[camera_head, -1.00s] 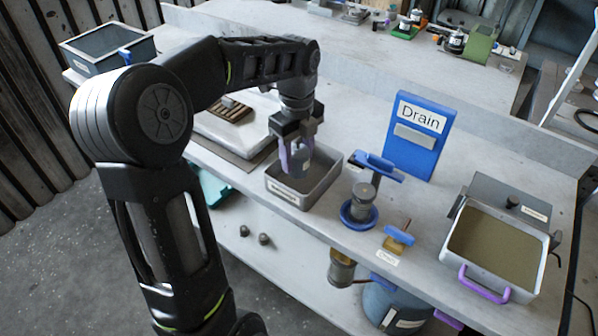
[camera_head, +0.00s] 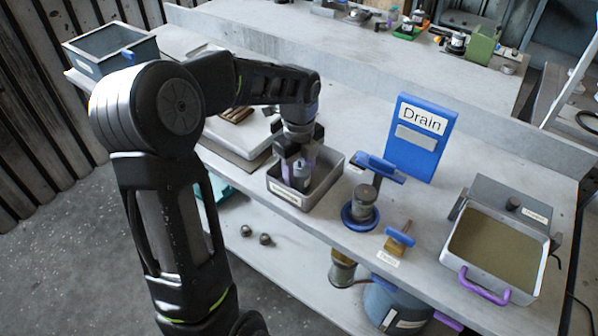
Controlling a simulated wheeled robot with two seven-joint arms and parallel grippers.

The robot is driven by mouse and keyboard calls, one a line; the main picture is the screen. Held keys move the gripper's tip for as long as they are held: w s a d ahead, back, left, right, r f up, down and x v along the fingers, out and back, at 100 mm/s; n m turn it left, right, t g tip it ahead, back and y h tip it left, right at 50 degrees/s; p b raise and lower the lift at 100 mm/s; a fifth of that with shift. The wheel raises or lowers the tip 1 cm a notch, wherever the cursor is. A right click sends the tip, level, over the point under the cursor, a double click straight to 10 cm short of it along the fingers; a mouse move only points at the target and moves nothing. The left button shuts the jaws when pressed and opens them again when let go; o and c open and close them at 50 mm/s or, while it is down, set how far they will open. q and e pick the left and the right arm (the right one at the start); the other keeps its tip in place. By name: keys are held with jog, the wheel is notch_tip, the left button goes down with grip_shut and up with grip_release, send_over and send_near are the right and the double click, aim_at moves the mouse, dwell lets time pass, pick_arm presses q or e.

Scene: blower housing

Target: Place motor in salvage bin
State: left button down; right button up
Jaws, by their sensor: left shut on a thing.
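My left gripper (camera_head: 298,166) reaches down over a grey open metal bin (camera_head: 328,184) with a label on its front wall, too small to read. It is shut on a small grey cylinder, which I take for the motor (camera_head: 301,178). The motor is upright and inside the bin's walls. The fingers partly cover it, and I cannot tell whether it touches the bin floor. My right gripper does not show.
A blue-based fixture with a grey cylinder (camera_head: 363,203) stands right of the bin. A blue "Drain" panel (camera_head: 420,138) is behind it. A tray of murky liquid (camera_head: 496,247) sits at right. Another open bin (camera_head: 97,62) is at far left.

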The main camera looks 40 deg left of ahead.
pick_arm(q)
jog(key=shift+f, duration=0.15)
jog(key=c, duration=1)
grip_release()
notch_tip(320, 180, up, 12)
jog(key=shift+r, duration=0.2)
